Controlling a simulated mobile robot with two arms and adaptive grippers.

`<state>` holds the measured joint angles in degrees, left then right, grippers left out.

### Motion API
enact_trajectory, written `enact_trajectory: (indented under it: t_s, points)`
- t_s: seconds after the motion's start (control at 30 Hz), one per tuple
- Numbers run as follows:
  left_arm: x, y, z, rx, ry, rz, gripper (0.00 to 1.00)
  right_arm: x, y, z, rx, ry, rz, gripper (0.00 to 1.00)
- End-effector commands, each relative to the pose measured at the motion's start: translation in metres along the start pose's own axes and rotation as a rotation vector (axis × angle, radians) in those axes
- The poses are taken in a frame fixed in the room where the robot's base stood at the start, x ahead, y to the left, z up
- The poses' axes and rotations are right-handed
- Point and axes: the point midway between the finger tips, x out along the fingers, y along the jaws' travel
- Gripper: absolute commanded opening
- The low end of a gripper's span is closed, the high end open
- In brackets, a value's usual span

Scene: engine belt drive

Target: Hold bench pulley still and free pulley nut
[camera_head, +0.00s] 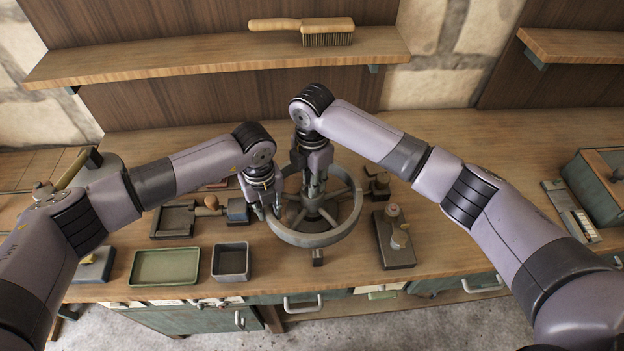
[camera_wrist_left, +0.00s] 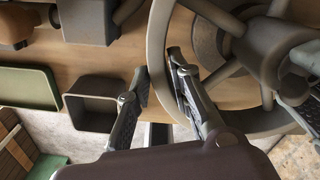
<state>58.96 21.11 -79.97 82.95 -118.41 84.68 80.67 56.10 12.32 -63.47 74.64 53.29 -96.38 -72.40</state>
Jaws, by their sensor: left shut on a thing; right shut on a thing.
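The bench pulley (camera_head: 352,215) is a large grey spoked wheel lying flat on its stand at the middle of the bench. Its rim also shows in the left wrist view (camera_wrist_left: 157,35). My left gripper (camera_head: 268,208) is shut on the left side of the rim, with one finger on each side of it in the left wrist view (camera_wrist_left: 158,80). My right gripper (camera_head: 314,188) points down at the hub and is shut there. The pulley nut is hidden by its fingers, so I cannot see how it sits on the shaft.
A green tray (camera_head: 165,281) and a dark square bin (camera_head: 230,276) stand left of the pulley. A dark block with upright parts (camera_head: 398,258) stands to its right. A brush (camera_head: 325,28) lies on the shelf (camera_head: 210,62). The bench's right part is mostly clear.

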Motion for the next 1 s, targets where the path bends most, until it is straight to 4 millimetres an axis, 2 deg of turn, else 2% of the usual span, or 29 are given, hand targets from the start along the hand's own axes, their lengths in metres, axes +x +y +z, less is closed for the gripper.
enact_trajectory:
  t_s: [0.6,1.0]
  points:
    - [0.0006,0.0001,-0.0027,0.007,0.006,0.002,0.00,-0.0024,0.0023,0.0025,-0.578,-0.008,0.006,0.00]
    - [0.0003,-0.0001,-0.0026,0.007,0.005,0.002,0.00,-0.0027,0.0025,0.0025,-0.862,-0.009,0.006,0.00]
